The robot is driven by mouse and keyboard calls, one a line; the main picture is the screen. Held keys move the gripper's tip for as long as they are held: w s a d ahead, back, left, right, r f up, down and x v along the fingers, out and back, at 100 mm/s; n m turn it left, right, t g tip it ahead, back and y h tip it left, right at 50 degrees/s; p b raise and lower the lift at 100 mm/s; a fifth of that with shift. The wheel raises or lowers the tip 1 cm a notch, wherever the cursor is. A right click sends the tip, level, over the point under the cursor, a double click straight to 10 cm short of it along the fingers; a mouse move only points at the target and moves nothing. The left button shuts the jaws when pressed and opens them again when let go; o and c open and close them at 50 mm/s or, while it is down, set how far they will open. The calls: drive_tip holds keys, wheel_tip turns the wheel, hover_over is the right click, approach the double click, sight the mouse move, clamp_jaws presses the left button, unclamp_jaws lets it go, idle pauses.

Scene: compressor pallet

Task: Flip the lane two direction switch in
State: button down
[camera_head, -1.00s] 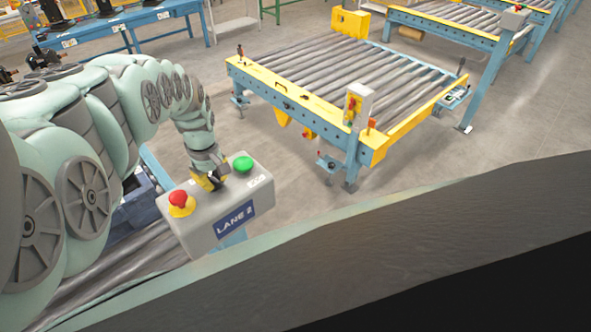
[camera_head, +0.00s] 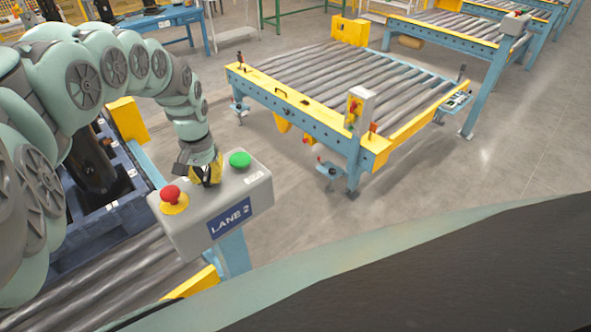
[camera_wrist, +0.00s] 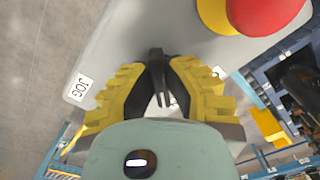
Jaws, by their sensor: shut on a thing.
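The LANE 2 control box (camera_head: 214,213) is a grey panel on a blue post. My gripper (camera_head: 209,178) is on its top face, between the red button and the green button. In the wrist view my gripper (camera_wrist: 158,88) has its yellow fingers shut on a black switch lever (camera_wrist: 157,68) standing on the grey panel. The fingers hide the switch in the head view. Its exact turn is hard to tell.
A red mushroom button (camera_head: 171,194) on a yellow base and a green button (camera_head: 240,159) flank my gripper closely. A dark blue crate (camera_head: 95,245) stands on rollers at left. A roller conveyor (camera_head: 345,85) stands behind, with open floor between.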

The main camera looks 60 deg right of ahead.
sight(206, 174)
drive_tip(key=shift+w+m, duration=0.1)
drive_tip(key=shift+m, duration=0.4)
drive_tip(key=c, duration=1)
unclamp_jaws()
drive_tip(key=shift+r, duration=0.15)
wheel_tip(206, 174, up, 12)
idle(0.6)
